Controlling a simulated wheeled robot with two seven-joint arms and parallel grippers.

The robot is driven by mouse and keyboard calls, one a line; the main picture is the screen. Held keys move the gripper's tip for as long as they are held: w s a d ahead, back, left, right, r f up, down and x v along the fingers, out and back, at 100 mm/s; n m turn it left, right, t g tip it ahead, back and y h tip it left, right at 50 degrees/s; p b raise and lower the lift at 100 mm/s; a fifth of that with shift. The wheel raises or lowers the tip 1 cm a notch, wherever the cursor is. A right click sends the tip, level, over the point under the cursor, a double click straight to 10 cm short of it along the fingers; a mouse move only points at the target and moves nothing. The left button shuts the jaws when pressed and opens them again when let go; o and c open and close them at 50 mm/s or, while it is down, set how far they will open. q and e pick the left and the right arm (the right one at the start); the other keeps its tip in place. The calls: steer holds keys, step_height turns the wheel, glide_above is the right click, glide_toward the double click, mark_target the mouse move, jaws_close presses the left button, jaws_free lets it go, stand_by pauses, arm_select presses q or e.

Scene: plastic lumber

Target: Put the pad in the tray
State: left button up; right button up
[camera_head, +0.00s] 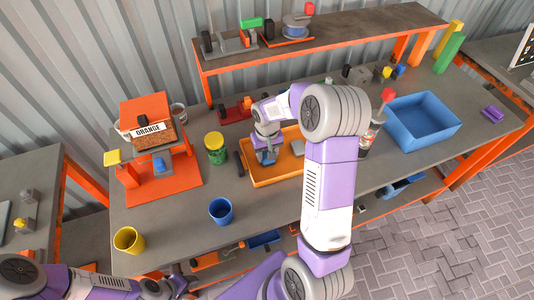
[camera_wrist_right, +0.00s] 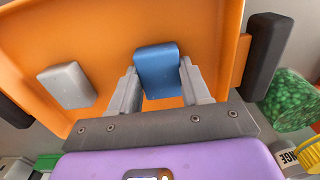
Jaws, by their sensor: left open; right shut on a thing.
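My right gripper (camera_head: 265,147) is shut on a blue pad (camera_wrist_right: 157,72), which sits between its two fingers in the right wrist view. The pad also shows in the head view (camera_head: 266,157), within the outline of the orange tray (camera_head: 275,176). I cannot tell whether the pad touches the tray's floor. A light grey block (camera_wrist_right: 66,86) lies in the tray in the wrist view. My right arm hides the tray's right part in the head view. My left gripper (camera_head: 178,286) is open and low at the bottom left, away from the tray.
A dark block (camera_head: 239,163) and a green jar (camera_head: 215,147) stand just left of the tray. A blue cup (camera_head: 221,211) and yellow cup (camera_head: 129,240) stand near the front edge. A blue bin (camera_head: 420,122) is at the right. An orange stand (camera_head: 160,180) is at the left.

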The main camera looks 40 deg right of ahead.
steer(key=shift+f, duration=0.2)
steer(key=o, duration=1.1)
steer(key=shift+c, duration=0.2)
steer(key=shift+r, duration=0.1)
steer(key=shift+w+r, duration=0.1)
steer(key=shift+r, duration=0.4)
step_height(320, 180, up, 11)
steer(key=p, duration=0.2)
steer(key=shift+r, duration=0.15)
